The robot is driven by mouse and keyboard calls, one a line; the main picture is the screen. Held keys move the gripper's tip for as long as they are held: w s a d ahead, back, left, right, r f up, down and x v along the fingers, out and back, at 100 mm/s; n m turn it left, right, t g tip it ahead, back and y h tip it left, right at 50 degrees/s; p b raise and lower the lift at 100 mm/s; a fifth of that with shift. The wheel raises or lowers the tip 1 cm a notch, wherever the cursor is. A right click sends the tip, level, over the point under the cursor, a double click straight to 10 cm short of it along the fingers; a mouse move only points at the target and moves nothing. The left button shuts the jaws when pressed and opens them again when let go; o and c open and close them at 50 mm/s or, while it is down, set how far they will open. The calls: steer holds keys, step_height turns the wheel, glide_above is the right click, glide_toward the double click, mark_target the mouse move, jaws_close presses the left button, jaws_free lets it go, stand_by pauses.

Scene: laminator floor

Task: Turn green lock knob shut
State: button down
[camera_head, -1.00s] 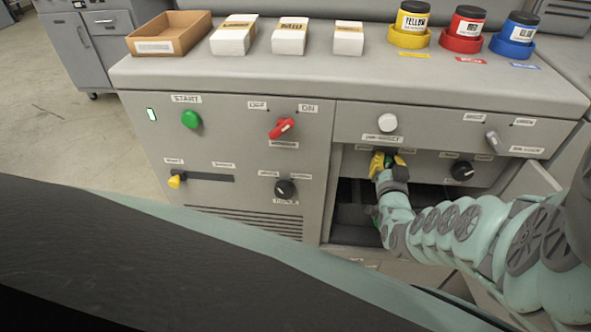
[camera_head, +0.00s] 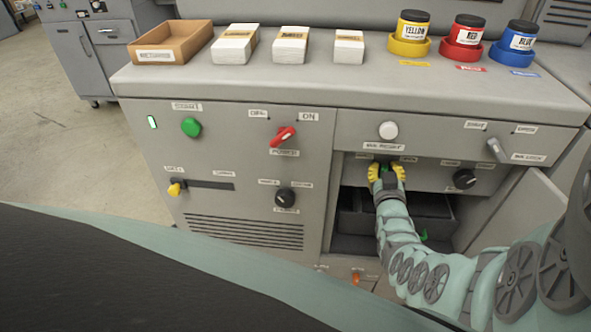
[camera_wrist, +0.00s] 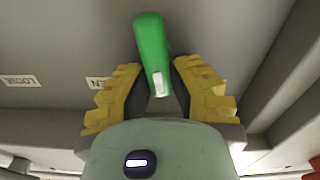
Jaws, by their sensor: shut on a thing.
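The green lock knob (camera_wrist: 152,50) is a long lever on the grey panel, with a white mark at its lower end. In the wrist view it leans slightly, its upper end to the left. My gripper (camera_wrist: 158,75) has its yellow ridged fingers on either side of the knob and is shut on it. In the head view my gripper (camera_head: 386,172) is at the panel below the white button, and only a little green of the knob (camera_head: 386,167) shows between the fingers. Labels flank the knob; one is partly hidden by a finger.
Below the panel an open bay holds a dark tray (camera_head: 438,207) with a small green part. A black knob (camera_head: 464,179) is to the right of my gripper, and a grey lever (camera_head: 497,150) is above that. A white button (camera_head: 388,130) is just above my gripper.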

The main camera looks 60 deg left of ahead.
steer(key=shift+s+a+f+n+b, duration=0.2)
steer(key=shift+n+b, duration=0.6)
steer(key=shift+n, duration=0.35)
steer(key=shift+s+a+f+n+b, duration=0.1)
steer(key=shift+s+n+b, duration=0.05)
steer(key=shift+n+b, duration=0.9)
steer(key=shift+s+a+f+n+b, duration=0.15)
steer(key=shift+n+b, duration=0.45)
steer(key=shift+n, duration=0.7)
steer(key=shift+r, duration=0.1)
steer(key=c, duration=0.8)
jaws_free()
steer(key=v, duration=1.2)
